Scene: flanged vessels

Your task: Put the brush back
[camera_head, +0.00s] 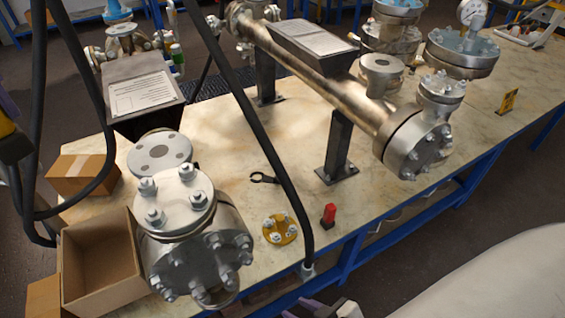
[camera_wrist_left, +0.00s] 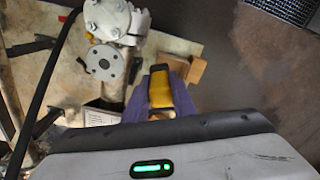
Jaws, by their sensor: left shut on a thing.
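My left gripper (camera_wrist_left: 166,98), with purple fingers, is shut on a yellow-handled thing, which I take to be the brush (camera_wrist_left: 159,84). In the head view the brush (camera_head: 8,128) is cut off at the left edge; its yellow and black parts show there, and I cannot make out bristles. It is held left of the table and apart from the things on it. My right gripper (camera_head: 322,308) shows only partly at the bottom edge, in front of the table; its jaw opening is unclear.
An open, empty cardboard box (camera_head: 64,272) stands at the table's near left, beside a flanged vessel (camera_head: 195,245). A closed carton (camera_head: 82,175) lies behind it. Black hoses (camera_head: 255,120) cross the view. A gold flange (camera_head: 280,229) and a red-topped item (camera_head: 328,213) stand near the front edge.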

